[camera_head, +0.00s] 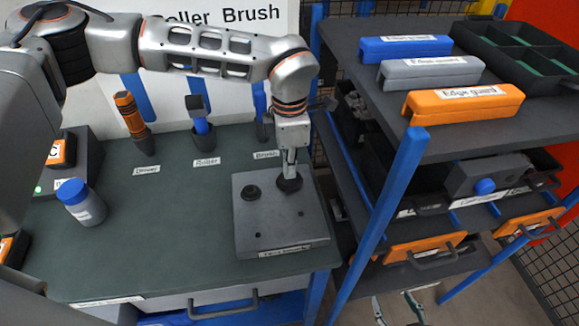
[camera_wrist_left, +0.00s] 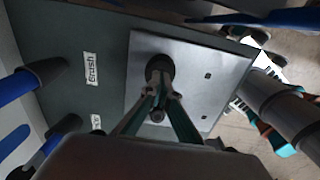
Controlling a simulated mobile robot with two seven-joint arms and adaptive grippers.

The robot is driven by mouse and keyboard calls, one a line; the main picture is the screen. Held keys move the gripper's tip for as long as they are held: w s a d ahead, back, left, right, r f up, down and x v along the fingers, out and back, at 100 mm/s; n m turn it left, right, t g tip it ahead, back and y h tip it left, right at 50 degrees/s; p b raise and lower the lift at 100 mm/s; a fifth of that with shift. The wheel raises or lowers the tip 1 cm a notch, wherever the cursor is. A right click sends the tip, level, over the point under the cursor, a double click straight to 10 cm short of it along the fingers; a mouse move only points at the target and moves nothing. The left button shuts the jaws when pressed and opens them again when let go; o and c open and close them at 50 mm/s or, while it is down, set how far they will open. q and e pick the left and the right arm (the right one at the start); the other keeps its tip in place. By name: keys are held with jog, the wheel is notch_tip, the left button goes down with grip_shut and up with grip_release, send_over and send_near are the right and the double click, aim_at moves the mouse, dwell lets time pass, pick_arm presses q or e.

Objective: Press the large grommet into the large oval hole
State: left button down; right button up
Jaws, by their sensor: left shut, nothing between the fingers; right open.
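A grey plate (camera_head: 284,219) lies on the green bench top at its right end; it also shows in the left wrist view (camera_wrist_left: 191,60). The larger dark round grommet (camera_head: 289,186) is on the plate's far right part. My left gripper (camera_head: 290,176) points straight down, shut and empty, with its tips at this grommet. In the left wrist view the grommet (camera_wrist_left: 159,67) shows just past the closed tips. The oval hole beneath is hidden, and I cannot tell how deep the grommet sits. My right gripper (camera_head: 399,309) is open, low at the bottom edge, away from the plate.
A smaller dark grommet (camera_head: 251,192) sits left on the plate, with two small holes nearer the front. Tool holders (camera_head: 204,140) stand behind. A blue-capped bottle (camera_head: 82,203) stands left. A shelf rack (camera_head: 400,160) with edge guards is close on the right.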

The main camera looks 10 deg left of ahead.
pick_arm(q)
jog(key=shift+f+b, duration=0.45)
jog(key=shift+f, duration=0.25)
dwell(0.3)
dwell(0.3)
jog(key=shift+r+p, duration=1)
jog(key=shift+r, duration=0.7)
jog(key=shift+r+p, duration=0.95)
jog(key=shift+r, duration=0.95)
notch_tip(320, 180, up, 12)
